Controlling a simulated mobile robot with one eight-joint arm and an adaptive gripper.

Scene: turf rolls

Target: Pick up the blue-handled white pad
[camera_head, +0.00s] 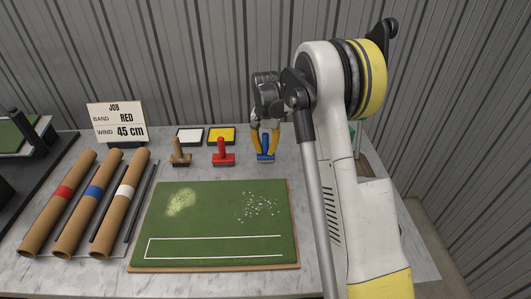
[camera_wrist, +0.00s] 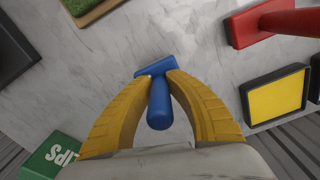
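The blue-handled pad (camera_head: 265,157) stands upright at the right end of the row of handled tools, on or very near the table. Its handle and base look blue, and no white face shows. In the wrist view its blue handle (camera_wrist: 160,108) points up towards the camera between my fingers. My gripper (camera_head: 265,148) points down over it with its yellow fingers on both sides. In the wrist view the fingertips (camera_wrist: 158,77) close against the handle low down, just above the blue base.
A red-handled tool (camera_head: 223,155) and a tan-handled tool (camera_head: 180,155) stand to the left. White (camera_head: 190,136) and yellow (camera_head: 221,135) trays lie behind. A green turf board (camera_head: 220,220) lies in front, with several tubes (camera_head: 85,205) at left. A green CLIPS box (camera_wrist: 57,155) is nearby.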

